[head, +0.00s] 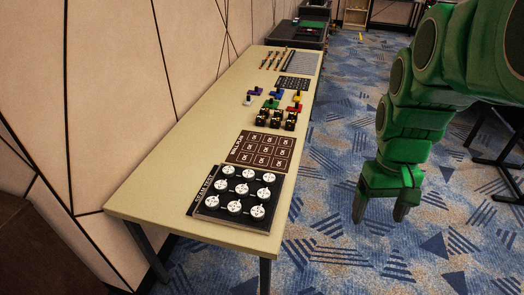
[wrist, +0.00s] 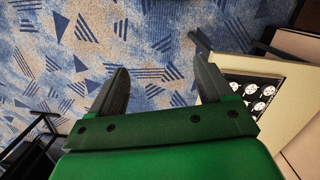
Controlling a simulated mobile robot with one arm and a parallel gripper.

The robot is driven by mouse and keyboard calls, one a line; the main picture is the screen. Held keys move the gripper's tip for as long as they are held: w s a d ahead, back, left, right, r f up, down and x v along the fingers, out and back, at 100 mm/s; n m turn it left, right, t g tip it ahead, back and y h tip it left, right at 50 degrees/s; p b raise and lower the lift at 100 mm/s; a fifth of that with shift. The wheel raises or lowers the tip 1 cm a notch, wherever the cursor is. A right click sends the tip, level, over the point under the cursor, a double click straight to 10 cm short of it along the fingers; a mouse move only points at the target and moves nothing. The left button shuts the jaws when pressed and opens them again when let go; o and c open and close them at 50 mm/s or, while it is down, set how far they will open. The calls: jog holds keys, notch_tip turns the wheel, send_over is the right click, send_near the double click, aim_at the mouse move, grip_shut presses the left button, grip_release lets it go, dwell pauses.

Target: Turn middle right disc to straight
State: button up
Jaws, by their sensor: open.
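A black board (head: 193,206) with three rows of white discs lies at the near end of the long table. The middle right disc (head: 263,194) is in the right column, near the table's right edge. Its marking is too small to read its angle. My green gripper (head: 380,211) hangs over the carpet, right of the table and apart from the board. It is open and empty, with both dark fingers spread in the wrist view (wrist: 161,78). Part of the board with some discs (wrist: 262,105) shows at the wrist view's right edge.
Behind the board on the table (head: 150,205) lie a brown panel of labelled squares (head: 261,150), black blocks (head: 276,119) and coloured pieces (head: 271,103). A wall (head: 110,90) runs along the table's left side. Dark furniture stands at far right.

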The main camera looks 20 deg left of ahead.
jog(key=w+a+f+n, duration=0.15)
jog(key=w+a, duration=0.25)
jog(key=w, duration=0.4)
jog(key=w+a+f+n, duration=0.1)
jog(key=w+a+n, duration=0.15)
jog(key=w, duration=0.55)
jog(key=n+t, duration=0.1)
jog(key=n, duration=0.8)
send_near(248, 173)
jog(key=shift+s+d+f, duration=0.2)
jog(key=shift+d, duration=0.45)
jog(key=shift+a+f, duration=0.45)
jog(key=shift+a, duration=0.05)
jog(key=shift+f, duration=3.75)
jog(key=shift+c, duration=0.4)
jog(key=c, duration=1)
